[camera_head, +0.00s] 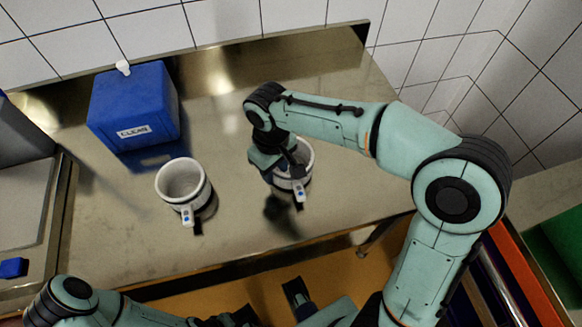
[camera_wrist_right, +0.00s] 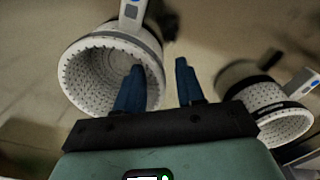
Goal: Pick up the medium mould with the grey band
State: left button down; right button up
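The mould with the grey band (camera_wrist_right: 72,88) is white and perforated, with a white-and-blue tag, and fills the left of the right wrist view. In the head view this mould (camera_head: 306,157) stands on the steel table, partly hidden by my right gripper (camera_head: 290,163). In the right wrist view my right gripper (camera_wrist_right: 158,68) is open, one blue finger over the mould's opening and the other outside its wall. I cannot tell whether they touch it. My left arm shows at the lower left of the head view, but I make out no left gripper.
A second white mould (camera_head: 182,180) with a darker band stands to the left; it also shows in the right wrist view (camera_wrist_right: 270,122). A blue labelled box (camera_head: 133,105) stands at the back left, near the tiled wall. The steel table (camera_head: 125,235) is clear at front left.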

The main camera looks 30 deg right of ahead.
jog(key=shift+f, duration=1.45)
grip_shut()
jog(key=shift+r, duration=0.1)
